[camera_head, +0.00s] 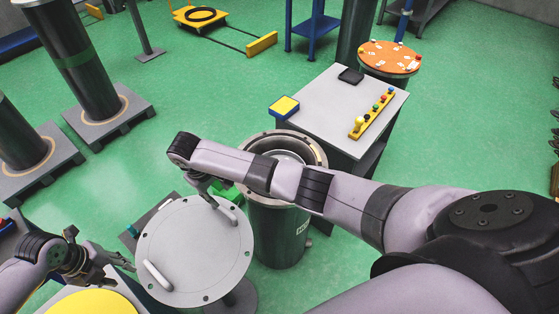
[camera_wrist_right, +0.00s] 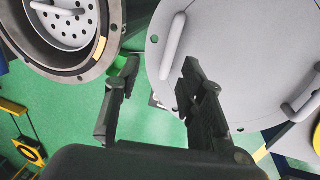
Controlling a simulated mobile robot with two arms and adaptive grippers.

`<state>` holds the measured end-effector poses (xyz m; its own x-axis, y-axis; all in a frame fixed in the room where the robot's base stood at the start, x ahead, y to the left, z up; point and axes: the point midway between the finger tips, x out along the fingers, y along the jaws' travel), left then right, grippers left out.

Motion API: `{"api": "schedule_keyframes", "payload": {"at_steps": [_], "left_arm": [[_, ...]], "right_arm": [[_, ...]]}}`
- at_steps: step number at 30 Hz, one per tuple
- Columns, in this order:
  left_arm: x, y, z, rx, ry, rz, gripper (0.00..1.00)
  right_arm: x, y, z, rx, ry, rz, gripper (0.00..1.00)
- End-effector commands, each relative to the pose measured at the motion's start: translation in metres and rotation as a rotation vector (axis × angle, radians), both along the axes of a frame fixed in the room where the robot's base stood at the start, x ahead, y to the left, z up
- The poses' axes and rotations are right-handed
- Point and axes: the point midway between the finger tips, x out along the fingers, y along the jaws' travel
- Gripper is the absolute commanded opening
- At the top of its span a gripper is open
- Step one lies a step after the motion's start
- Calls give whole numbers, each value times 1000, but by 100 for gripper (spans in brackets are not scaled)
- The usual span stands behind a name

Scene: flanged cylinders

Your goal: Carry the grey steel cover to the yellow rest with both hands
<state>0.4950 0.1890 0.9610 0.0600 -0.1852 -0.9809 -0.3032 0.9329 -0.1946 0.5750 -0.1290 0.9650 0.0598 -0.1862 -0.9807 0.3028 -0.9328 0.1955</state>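The grey steel cover (camera_head: 200,255) is a round flat plate with bolt holes at its rim, lying level at lower left centre in the head view. One bar handle (camera_head: 158,275) shows on its left side. In the right wrist view the cover (camera_wrist_right: 240,60) fills the right, with a near handle (camera_wrist_right: 173,45) and a far one (camera_wrist_right: 300,100). My right gripper (camera_wrist_right: 158,72) is open and empty, one finger overlapping the cover near the near handle. My left gripper (camera_head: 128,265) is just left of the cover; its opening is unclear. The yellow rest (camera_head: 85,303) is partly cut off below.
A flanged cylinder (camera_head: 278,232) stands right of the cover, its open top holding a perforated plate (camera_wrist_right: 68,28). A grey table (camera_head: 330,110) with a button strip (camera_head: 372,112) is behind. Tall dark cylinders (camera_head: 85,80) stand on pallets at left.

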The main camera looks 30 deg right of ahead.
Motion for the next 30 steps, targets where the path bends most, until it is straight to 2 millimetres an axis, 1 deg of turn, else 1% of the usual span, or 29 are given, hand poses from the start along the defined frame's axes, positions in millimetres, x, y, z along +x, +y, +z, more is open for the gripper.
{"api": "schedule_keyframes", "payload": {"at_steps": [1, 6, 20, 30], "left_arm": [[0, 0, 6, 0, 0, 0, 37], [0, 0, 14, 0, 0, 0, 37], [0, 0, 25, 0, 0, 0, 37], [0, 0, 23, 0, 0, 0, 37]], "right_arm": [[0, 1, 5, 1, 0, 0, 37], [-1, 2, 12, 1, 1, 0, 37], [-2, 6, 34, 0, 0, 0, 37], [-3, 10, 49, 1, 0, 1, 37]]}}
